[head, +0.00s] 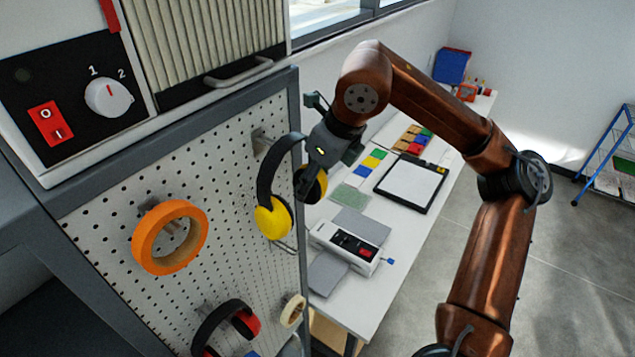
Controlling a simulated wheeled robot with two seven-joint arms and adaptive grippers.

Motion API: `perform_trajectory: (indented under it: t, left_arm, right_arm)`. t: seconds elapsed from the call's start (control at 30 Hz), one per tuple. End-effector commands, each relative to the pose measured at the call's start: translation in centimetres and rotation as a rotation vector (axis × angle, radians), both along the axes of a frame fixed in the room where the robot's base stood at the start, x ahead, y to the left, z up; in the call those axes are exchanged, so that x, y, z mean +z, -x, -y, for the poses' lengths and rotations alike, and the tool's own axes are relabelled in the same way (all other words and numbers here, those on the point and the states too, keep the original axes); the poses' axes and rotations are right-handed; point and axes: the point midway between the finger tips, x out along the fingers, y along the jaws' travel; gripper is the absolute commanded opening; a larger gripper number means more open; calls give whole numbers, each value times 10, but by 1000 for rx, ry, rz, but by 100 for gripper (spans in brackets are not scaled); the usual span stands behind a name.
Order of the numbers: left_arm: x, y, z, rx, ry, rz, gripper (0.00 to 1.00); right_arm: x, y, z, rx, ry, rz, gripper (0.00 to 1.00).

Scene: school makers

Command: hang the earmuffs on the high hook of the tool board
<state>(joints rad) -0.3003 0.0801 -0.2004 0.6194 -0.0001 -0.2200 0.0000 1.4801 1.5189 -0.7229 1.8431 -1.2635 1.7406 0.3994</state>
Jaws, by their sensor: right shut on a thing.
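The earmuffs (266,187) have a black headband and yellow cups. They hang upright in front of the tool board (110,235), near its right edge. My right gripper (306,175) is shut on them from the right side, between the band and the far cup, and partly hides that cup. A high hook (262,141) sticks out of the board just left of the top of the band. I cannot tell whether the band touches the hook. My left gripper is out of view.
An orange tape roll (146,238) hangs on the board to the left. Red-cupped earmuffs (243,322) and a small cream roll (292,310) hang lower down. A grey cabinet with a switch panel (75,115) stands above. A white table (385,240) with a machine (345,246) lies behind.

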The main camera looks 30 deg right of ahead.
Motion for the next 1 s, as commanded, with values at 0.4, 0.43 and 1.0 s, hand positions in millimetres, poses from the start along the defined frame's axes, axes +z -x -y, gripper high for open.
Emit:
perform_trajectory:
  t: [0.4, 0.43, 1.0]
  left_arm:
    - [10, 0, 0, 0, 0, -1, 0]
    - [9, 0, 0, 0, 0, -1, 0]
    - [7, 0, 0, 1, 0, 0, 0]
  right_arm:
    - [0, -22, -9, -1, -1, -1, 2]
    - [-2, -23, -10, 0, -1, 0, 2]
    - [-12, -33, -14, -1, -2, 0, 2]
